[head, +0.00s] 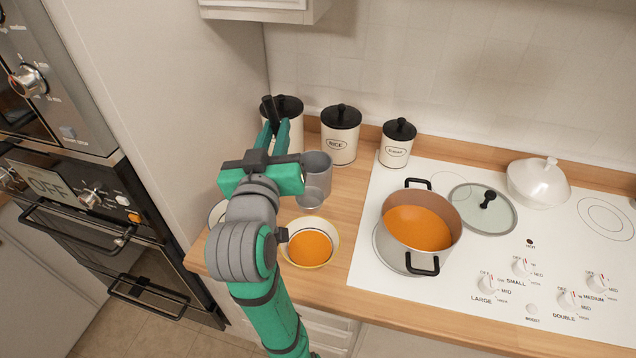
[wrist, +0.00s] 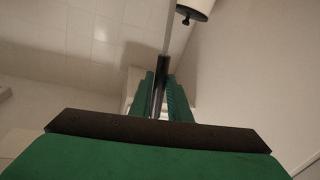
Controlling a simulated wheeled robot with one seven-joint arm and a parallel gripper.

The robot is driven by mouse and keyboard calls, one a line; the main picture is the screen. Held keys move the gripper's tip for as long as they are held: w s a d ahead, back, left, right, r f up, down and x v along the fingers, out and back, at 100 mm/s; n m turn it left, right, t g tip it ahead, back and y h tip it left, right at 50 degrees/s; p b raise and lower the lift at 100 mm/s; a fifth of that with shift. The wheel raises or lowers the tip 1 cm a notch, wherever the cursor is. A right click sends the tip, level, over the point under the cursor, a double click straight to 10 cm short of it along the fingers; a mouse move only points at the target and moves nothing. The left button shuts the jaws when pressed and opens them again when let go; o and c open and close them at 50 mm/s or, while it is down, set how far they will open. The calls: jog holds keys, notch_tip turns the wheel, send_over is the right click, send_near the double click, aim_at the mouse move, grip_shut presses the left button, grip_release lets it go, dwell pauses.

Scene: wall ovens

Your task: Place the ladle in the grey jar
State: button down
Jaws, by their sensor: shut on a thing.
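The grey jar (head: 318,166) stands on the wooden counter, just right of my gripper in the head view. My gripper (head: 284,128) is shut on the ladle's black handle (head: 271,112), whose end sticks up beside the fingertips. In the wrist view the dark handle (wrist: 158,88) lies between the green fingers of my gripper (wrist: 160,85), and a thin grey shaft (wrist: 169,35) runs on past them. The ladle's bowl cannot be made out clearly. My gripper and wrist hide part of the counter left of the jar.
Lidded canisters (head: 340,135) stand behind along the wall. A bowl of orange soup (head: 311,248) sits in front of the jar. A pot of soup (head: 419,226) is on the white cooktop (head: 455,300) at right. The oven tower (head: 75,190) bounds the left.

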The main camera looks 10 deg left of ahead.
jog(key=w+a, duration=0.2)
jog(key=w, duration=1.5)
notch_tip(320, 180, down, 12)
jog(key=shift+a+r, duration=0.2)
jog(key=c, duration=1.7)
grip_release()
jog(key=shift+w, duration=0.2)
jog(key=shift+o, duration=0.2)
